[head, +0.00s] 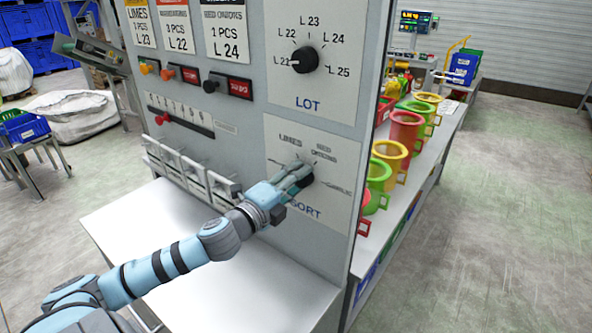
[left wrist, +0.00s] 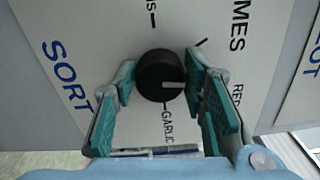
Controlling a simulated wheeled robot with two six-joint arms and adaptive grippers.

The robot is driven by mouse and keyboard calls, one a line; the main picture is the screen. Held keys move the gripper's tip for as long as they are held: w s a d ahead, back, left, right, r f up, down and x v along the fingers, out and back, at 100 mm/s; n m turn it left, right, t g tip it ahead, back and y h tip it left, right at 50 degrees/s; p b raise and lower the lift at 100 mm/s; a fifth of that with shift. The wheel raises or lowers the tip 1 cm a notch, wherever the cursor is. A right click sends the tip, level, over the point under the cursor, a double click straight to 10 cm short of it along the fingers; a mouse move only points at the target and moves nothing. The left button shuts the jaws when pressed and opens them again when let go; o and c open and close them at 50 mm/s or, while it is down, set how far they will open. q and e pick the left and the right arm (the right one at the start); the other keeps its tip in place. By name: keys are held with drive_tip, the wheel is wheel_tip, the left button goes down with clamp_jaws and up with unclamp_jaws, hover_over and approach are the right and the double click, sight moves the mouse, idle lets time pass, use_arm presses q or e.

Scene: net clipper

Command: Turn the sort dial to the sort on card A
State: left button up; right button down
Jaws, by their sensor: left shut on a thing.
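The black sort dial (left wrist: 152,68) sits between the fingers of my left gripper (left wrist: 162,88), which is shut on it. In the head view the left gripper (head: 302,180) largely covers the dial. The dial's white line points right in the left wrist view, toward the RED ONIONS side. LIMES, GARLIC and a label ending in "IS" also ring it. Three cards hang at the panel top: LIMES (head: 140,22), a middle card (head: 176,24) hard to read, and RED ONIONS (head: 226,30). Their top headings are cut off, so I cannot tell which is A. The right gripper is out of view.
The lot dial (head: 304,60) sits above, its mark toward L 21. Red, orange and black knobs and a slider (head: 163,118) are on the panel's left. Coloured mugs (head: 404,132) line a bench at right.

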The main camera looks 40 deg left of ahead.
use_arm(q)
drive_tip(key=shift+f+n+p, duration=0.15)
drive_tip(key=shift+n+p, duration=1)
drive_tip(key=shift+n, duration=2.45)
drive_tip(key=o, duration=1.1)
drive_tip(key=shift+o, duration=0.2)
